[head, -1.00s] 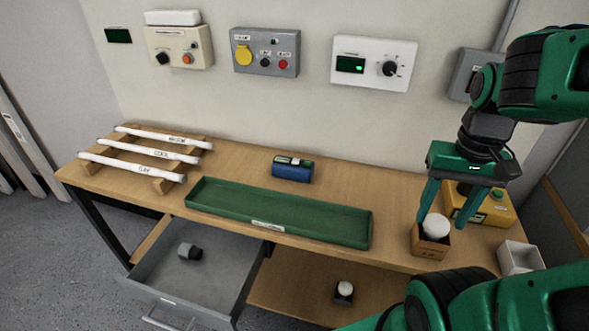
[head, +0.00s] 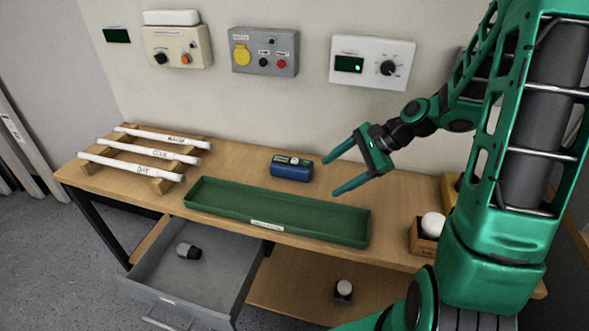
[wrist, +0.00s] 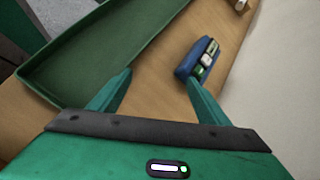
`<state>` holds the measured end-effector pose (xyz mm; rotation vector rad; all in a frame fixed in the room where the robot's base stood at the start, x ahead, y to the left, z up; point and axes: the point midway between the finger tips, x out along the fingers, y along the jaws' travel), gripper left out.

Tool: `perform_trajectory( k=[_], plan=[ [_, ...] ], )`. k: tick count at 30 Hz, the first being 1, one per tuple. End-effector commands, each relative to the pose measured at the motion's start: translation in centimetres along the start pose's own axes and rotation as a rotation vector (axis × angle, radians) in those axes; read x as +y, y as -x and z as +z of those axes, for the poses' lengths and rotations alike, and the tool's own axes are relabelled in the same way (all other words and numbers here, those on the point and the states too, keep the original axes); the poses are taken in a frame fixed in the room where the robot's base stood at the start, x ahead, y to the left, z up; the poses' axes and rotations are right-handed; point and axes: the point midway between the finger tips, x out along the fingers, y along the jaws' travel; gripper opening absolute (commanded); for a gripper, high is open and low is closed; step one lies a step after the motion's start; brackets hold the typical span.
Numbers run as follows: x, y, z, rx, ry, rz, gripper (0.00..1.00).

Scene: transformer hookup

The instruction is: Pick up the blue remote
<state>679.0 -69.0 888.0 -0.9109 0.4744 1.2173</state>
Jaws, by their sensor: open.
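The blue remote (head: 291,168) is a small blue box with buttons on its top face. It lies on the wooden bench behind the green tray. My gripper (head: 328,176) is open and empty, just to the right of the remote, with its fingers pointing left. The gap between the fingers (wrist: 160,76) shows only bare bench and the tray's edge.
The long green tray (head: 207,206) lies in front of the remote. A wooden rack with white tubes (head: 150,150) stands at left. A small wooden box (head: 424,243) holding a white round thing stands at right. Control boxes (head: 265,52) hang on the wall. A grey drawer (head: 160,268) is open below.

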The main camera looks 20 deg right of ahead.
Motion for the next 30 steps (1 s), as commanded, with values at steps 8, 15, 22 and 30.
perform_trajectory(
  k=[8,15,22,30],
  plan=[
    [-5.1,-2.0,0.1,-0.289,-0.421,-0.155,0.70],
    [-7.1,-2.0,0.2,-0.410,-0.577,-0.199,0.70],
    [-8.1,-4.7,1.2,-0.418,-0.587,-0.199,0.70],
    [-8.8,-6.8,1.9,-0.415,-0.585,-0.201,0.70]
  ],
)
